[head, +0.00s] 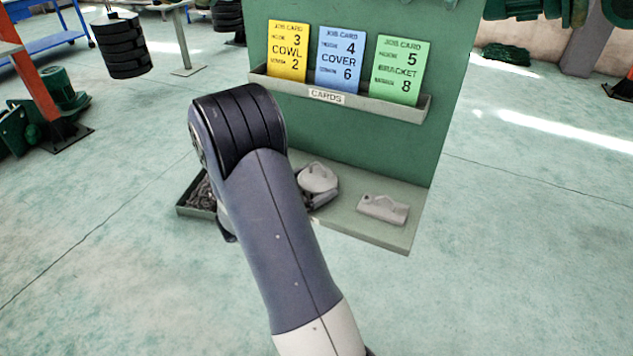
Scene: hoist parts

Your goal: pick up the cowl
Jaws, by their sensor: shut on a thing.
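A pale grey rounded part, which looks like the cowl (318,177), is at the shelf of the green stand, just right of my arm. The end of my gripper (322,198) shows as a dark grey shape against its lower side, shut on it. My arm hides most of the gripper and the fingertips. I cannot tell whether the part is raised off the shelf.
Another light grey part (383,208) lies on the shelf (392,238) to the right. A dark tray (184,211) stands at left, partly behind my arm. Yellow (287,50), blue (340,60) and green (397,70) job cards stand in a holder above.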

